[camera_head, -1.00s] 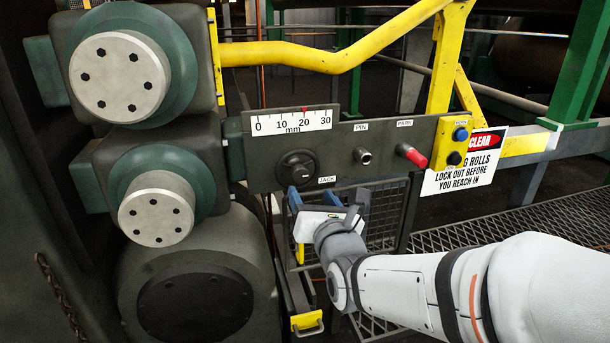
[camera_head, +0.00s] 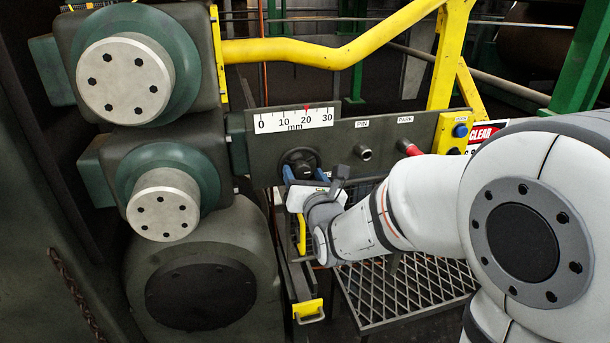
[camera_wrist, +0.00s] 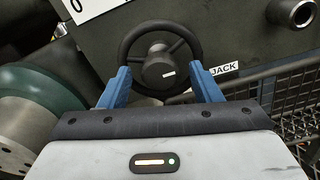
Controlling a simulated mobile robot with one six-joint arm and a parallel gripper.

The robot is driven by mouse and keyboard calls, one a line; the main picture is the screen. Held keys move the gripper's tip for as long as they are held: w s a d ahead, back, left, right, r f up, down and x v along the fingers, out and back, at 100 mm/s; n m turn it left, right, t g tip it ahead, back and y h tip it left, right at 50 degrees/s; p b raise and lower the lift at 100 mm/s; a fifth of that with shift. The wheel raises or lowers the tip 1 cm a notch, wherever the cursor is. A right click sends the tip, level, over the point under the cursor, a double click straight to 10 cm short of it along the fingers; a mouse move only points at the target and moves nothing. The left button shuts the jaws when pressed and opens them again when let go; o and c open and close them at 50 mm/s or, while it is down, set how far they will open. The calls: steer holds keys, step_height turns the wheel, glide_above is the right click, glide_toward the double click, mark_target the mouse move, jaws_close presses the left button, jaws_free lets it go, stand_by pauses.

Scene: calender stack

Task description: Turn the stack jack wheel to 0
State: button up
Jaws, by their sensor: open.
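The black jack wheel (camera_head: 299,161) is on the dark panel beneath the mm scale (camera_head: 294,120). The scale's red pointer (camera_head: 307,107) stands near 20. In the wrist view the wheel (camera_wrist: 159,60) shows as a rim with spokes and a hub, beside the JACK label (camera_wrist: 224,69). My gripper (camera_head: 303,174) is at the lower part of the wheel. In the wrist view its blue fingers (camera_wrist: 161,88) are apart, one on each side of the lower rim. I cannot tell whether they touch the rim.
The PIN socket (camera_head: 364,153) and red PARK handle (camera_head: 409,148) are right of the wheel on the same panel. A button box (camera_head: 453,134) is further right. Roll ends (camera_head: 163,205) stand at left. A mesh guard (camera_wrist: 298,105) is at lower right.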

steer(key=c, duration=1)
steer(key=shift+f+b, duration=0.1)
steer(key=shift+b, duration=0.25)
